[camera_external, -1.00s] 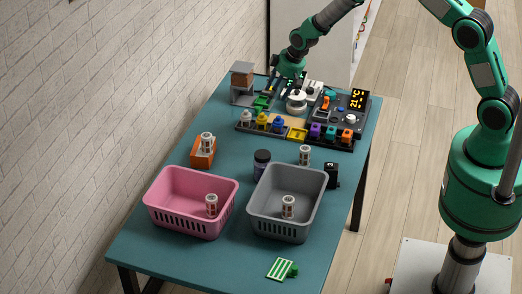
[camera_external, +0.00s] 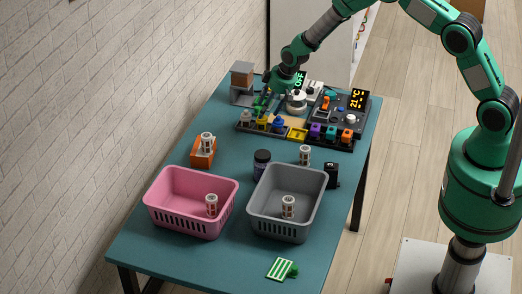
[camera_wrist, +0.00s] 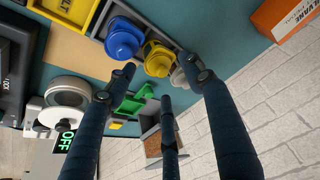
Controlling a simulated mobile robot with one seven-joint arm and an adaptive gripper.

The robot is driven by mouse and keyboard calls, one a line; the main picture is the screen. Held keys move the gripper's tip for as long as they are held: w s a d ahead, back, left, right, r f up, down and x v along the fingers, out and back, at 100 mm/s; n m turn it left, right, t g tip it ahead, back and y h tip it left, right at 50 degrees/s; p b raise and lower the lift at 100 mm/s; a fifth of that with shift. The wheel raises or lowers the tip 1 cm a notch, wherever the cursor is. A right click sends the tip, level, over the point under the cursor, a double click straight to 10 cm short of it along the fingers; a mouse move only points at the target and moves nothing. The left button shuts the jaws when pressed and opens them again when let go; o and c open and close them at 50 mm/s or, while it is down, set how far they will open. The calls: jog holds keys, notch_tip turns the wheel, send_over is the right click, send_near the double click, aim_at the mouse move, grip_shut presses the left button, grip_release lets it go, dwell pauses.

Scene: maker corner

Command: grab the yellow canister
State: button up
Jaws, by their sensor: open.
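The yellow canister (camera_external: 262,122) sits at the front left of the dark board, between a white-grey piece and a blue canister (camera_external: 278,124). In the wrist view, the yellow canister (camera_wrist: 157,58) is beside the larger-looking blue canister (camera_wrist: 124,40). My gripper (camera_external: 264,106) is low over the board's left part, close behind the yellow canister. In the wrist view, my gripper (camera_wrist: 161,77) has its dark fingers spread, empty, with two tips on either side of the yellow canister. I cannot tell whether they touch it. The grey piece is partly hidden by a finger.
A green piece (camera_wrist: 134,104) lies beneath the fingers. A white round device (camera_external: 296,102) stands right of my gripper. A grey stand (camera_external: 242,88) is close at left. Pink (camera_external: 165,213) and grey (camera_external: 257,222) baskets stand in front.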

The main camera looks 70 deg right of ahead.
aim_at(262, 124)
jog(key=shift+x, duration=2.6)
jog(key=c, duration=1)
